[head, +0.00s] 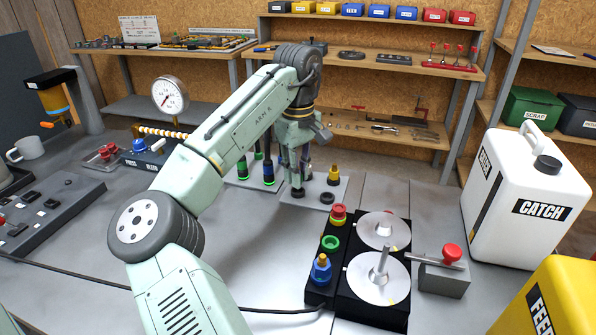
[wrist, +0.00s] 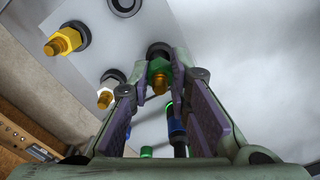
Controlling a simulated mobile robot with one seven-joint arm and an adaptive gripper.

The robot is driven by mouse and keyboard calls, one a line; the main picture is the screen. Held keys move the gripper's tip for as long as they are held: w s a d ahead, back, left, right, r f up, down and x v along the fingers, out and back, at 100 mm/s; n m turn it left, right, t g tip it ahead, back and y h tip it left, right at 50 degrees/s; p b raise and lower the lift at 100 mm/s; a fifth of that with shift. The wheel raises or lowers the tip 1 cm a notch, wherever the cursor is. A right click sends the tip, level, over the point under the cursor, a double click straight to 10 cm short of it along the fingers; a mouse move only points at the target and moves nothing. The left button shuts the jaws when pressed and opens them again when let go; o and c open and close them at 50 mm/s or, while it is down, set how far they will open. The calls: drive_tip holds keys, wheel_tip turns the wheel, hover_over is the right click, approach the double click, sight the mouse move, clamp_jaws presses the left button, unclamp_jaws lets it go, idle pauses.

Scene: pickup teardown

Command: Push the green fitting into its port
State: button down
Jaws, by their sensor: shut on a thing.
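My gripper (head: 297,183) is low over the grey plate (head: 343,184) at the back of the bench. In the wrist view its fingers (wrist: 159,68) are closed around the green fitting (wrist: 160,67), which has a brass tip facing the camera. A dark round seat shows right behind the fitting; I cannot tell whether they touch. In the head view the fitting is hidden by the gripper.
A yellow fitting (head: 333,175) and a dark ring (head: 327,197) are beside my gripper on the plate. Green- and blue-banded posts (head: 268,170) stand left of it. Silver discs (head: 380,277), a red-knobbed grey block (head: 444,276) and a white jug (head: 525,190) stand right.

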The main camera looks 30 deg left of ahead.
wheel_tip(320, 180, up, 2)
drive_tip(key=shift+r+p, duration=0.15)
drive_tip(key=shift+p, duration=0.8)
drive_tip(key=shift+r, duration=0.75)
drive_tip(key=shift+d, duration=0.1)
